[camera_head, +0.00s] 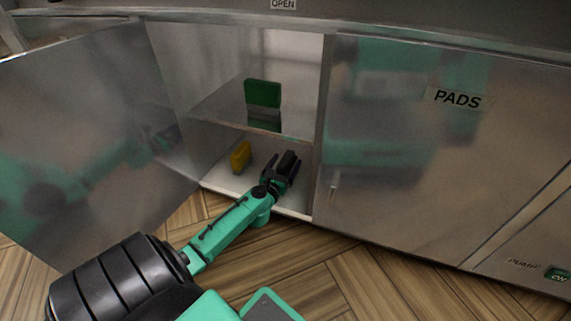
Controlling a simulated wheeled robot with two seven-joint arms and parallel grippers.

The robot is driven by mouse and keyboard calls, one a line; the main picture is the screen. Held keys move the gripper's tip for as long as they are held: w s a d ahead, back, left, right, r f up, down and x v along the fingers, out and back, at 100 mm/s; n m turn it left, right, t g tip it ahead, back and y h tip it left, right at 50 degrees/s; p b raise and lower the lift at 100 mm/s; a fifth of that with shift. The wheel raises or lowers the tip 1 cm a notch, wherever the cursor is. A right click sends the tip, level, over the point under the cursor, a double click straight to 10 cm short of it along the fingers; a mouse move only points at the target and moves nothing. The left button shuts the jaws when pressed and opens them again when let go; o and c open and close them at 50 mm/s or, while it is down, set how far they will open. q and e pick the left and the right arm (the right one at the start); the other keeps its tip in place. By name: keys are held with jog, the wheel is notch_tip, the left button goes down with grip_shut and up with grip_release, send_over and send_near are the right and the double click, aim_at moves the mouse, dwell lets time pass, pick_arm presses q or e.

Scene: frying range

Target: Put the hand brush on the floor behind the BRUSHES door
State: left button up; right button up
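My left gripper (281,168) reaches low into the open cabinet, just above or at its floor (225,182). A dark, blocky thing (288,162) shows at its fingers, nearer the right one. It may be the hand brush, but it is too small and dark to be sure, and I cannot tell whether the fingers grip it or stand apart from it. The open door (90,140) swings out to the left; its outer face and any label are hidden. My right gripper is not in view.
A yellow block (241,157) stands on the cabinet floor left of my gripper. A green and grey thing (263,95) stands on the shelf (215,104) above. A closed door labelled PADS (457,98) is to the right. Wooden floor (350,270) lies in front.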

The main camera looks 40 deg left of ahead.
pick_arm(q)
jog(key=shift+r, duration=0.15)
jog(key=p+v, duration=0.1)
jog(key=v, duration=1.1)
